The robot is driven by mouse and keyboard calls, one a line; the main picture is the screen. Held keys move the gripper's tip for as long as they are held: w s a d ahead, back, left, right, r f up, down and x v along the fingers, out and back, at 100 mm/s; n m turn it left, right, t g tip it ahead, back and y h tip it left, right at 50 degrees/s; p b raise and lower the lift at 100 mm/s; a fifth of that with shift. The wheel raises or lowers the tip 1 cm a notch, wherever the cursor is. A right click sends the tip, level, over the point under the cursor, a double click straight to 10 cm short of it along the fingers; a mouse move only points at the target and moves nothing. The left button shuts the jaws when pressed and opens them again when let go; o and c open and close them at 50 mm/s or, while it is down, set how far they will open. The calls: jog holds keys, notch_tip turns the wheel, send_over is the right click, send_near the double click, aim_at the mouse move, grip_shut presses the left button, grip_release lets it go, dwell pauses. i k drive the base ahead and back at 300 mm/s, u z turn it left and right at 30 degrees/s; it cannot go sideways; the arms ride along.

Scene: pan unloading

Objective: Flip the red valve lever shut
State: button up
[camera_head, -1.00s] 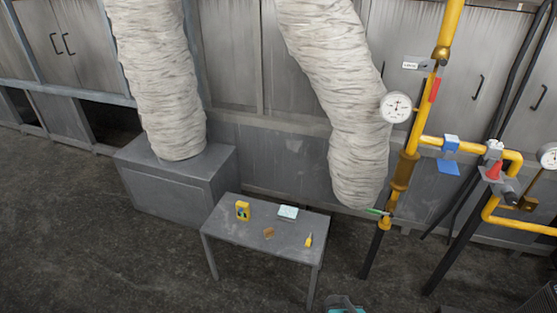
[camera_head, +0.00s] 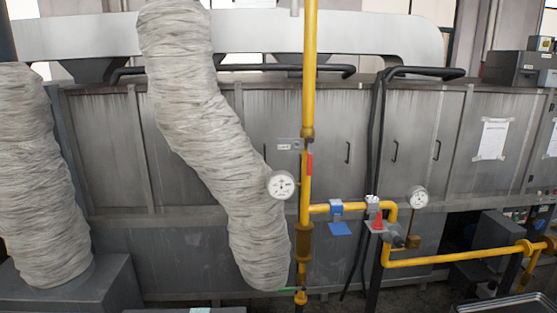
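A narrow red lever (camera_head: 310,163) lies upright along the yellow vertical pipe (camera_head: 309,75), in line with it, just below a brass fitting and a small label plate. A second red, cone-like piece (camera_head: 377,218) stands on a grey fitting of the horizontal yellow branch to the right. A blue lever (camera_head: 340,229) hangs below that branch, and a green lever (camera_head: 289,290) sticks out to the left low on the vertical pipe. My gripper is not in view.
A white dial gauge (camera_head: 280,185) sits left of the vertical pipe; another gauge (camera_head: 417,197) is on the right. A thick pale wrapped duct (camera_head: 215,140) hangs close on the left. Dark hoses (camera_head: 379,140) run behind the branch. Grey cabinets (camera_head: 420,130) line the wall.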

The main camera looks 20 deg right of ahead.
aim_at(311, 140)
jog(key=u, duration=0.3)
jog(key=k, duration=0.5)
jog(key=u, duration=0.9)
